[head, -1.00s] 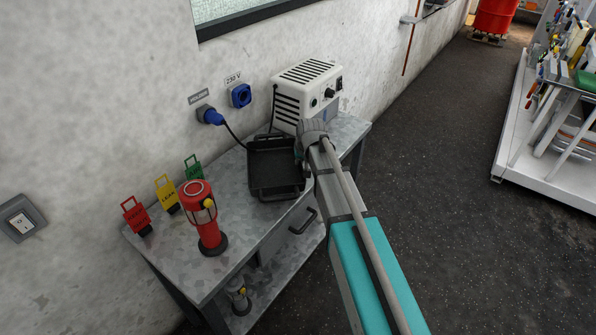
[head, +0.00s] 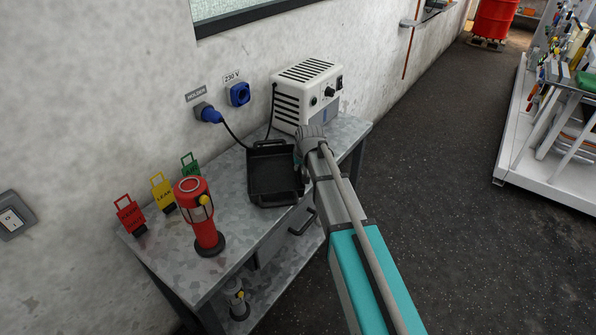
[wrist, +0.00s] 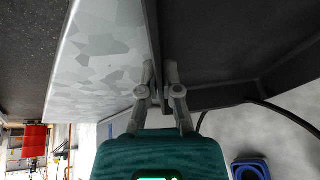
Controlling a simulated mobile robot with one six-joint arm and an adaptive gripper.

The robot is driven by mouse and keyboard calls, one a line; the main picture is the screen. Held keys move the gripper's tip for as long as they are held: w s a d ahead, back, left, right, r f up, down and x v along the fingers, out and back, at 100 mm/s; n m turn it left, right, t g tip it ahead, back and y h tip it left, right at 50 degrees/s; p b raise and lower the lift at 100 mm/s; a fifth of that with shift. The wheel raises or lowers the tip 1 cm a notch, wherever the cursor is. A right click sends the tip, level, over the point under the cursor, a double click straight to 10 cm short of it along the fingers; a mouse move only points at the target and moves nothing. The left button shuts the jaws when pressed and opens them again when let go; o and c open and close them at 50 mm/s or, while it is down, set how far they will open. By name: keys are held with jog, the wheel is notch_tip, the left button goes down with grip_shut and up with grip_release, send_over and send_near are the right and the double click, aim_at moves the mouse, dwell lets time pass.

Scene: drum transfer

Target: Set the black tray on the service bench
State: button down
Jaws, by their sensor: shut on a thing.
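The black tray (head: 273,178) is at the middle of the service bench (head: 238,229) in the head view, in front of the white power unit. It looks level; I cannot tell whether it rests on the bench top or is just above it. In the wrist view the tray (wrist: 205,50) fills the upper right, and the bench top (wrist: 100,45) shows at the left. In the head view my wrist hides the fingertips and part of the tray's right side.
A red lantern (head: 202,217) and red, yellow and green tags (head: 162,193) stand left of the tray. The white power unit (head: 307,95) stands behind it, with a black cable nearby. A blue plug (head: 208,113) and socket (head: 239,94) are on the wall.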

jog(key=shift+f, duration=0.1)
dwell(0.3)
jog(key=c, duration=1.3)
grip_release()
jog(key=o, duration=0.5)
jog(key=p+v, duration=1.1)
jog(key=v, duration=0.1)
jog(key=shift+s, duration=0.1)
jog(key=s+d+g, duration=0.1)
jog(key=s+d, duration=0.3)
jog(key=s, duration=0.3)
jog(key=s+d+f+g+h, duration=0.1)
jog(key=s+d, duration=0.3)
jog(key=s, duration=0.3)
jog(key=s+d+m+g, duration=0.1)
jog(key=s+d+g, duration=0.1)
jog(key=s+d, duration=0.2)
jog(key=s, duration=0.3)
jog(key=shift+s+f+h, duration=0.2)
jog(key=shift+s+h, duration=0.2)
